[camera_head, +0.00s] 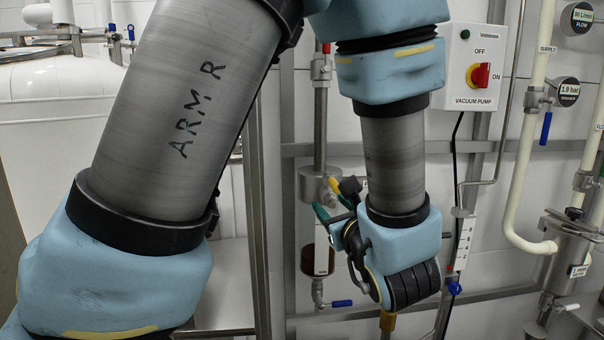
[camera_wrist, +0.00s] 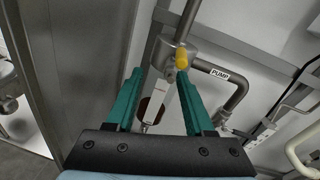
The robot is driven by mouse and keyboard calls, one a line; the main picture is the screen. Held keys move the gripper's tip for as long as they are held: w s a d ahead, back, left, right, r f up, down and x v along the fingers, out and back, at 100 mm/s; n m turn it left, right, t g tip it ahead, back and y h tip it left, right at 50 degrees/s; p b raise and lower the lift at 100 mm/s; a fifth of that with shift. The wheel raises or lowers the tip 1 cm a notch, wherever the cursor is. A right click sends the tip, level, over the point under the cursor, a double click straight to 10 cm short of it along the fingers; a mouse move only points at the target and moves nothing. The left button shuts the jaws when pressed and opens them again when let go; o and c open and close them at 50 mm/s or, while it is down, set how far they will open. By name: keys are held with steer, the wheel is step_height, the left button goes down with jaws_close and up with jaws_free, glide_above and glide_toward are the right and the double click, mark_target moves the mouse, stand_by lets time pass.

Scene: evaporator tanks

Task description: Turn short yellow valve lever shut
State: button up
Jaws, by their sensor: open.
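The short yellow valve lever (camera_wrist: 182,58) sits on a grey metal valve body (camera_wrist: 166,56) in the wrist view, seen end-on just past my fingertips, nearer the right finger. My gripper (camera_wrist: 162,74) is open, with a teal finger on each side and nothing held between them. In the head view the yellow lever (camera_head: 334,185) shows partly beside the valve body (camera_head: 316,184), close to the teal fingertips of my gripper (camera_head: 328,220). I cannot tell whether a finger touches the lever. My wrist hides part of the piping behind it.
A pipe labelled PUMP (camera_wrist: 236,86) runs right from the valve. Below the valve hangs a reddish-brown sight glass (camera_head: 318,256) with a blue-handled tap (camera_head: 340,303). A vacuum pump switch box (camera_head: 473,66) and cream pipes (camera_head: 526,150) stand to the right. A white tank (camera_head: 60,100) is at left.

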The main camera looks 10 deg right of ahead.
mark_target(332, 182)
steer(key=shift+s+d+r+m+t+h, duration=0.15)
steer(key=shift+d+r+m+h, duration=0.15)
steer(key=shift+d+m+h, duration=0.2)
steer(key=shift+s+d+r+m+t+h, duration=0.15)
steer(key=shift+d+r+m+h, duration=0.2)
steer(key=shift+d, duration=0.2)
steer(key=w+p, duration=0.1)
steer(key=w, duration=0.2)
steer(key=w+p, duration=0.1)
steer(key=w, duration=0.3)
steer(key=w+d+p, duration=0.1)
steer(key=w, duration=0.2)
steer(key=shift+w+d+f, duration=0.1)
steer(key=shift+w, duration=0.3)
jaws_close()
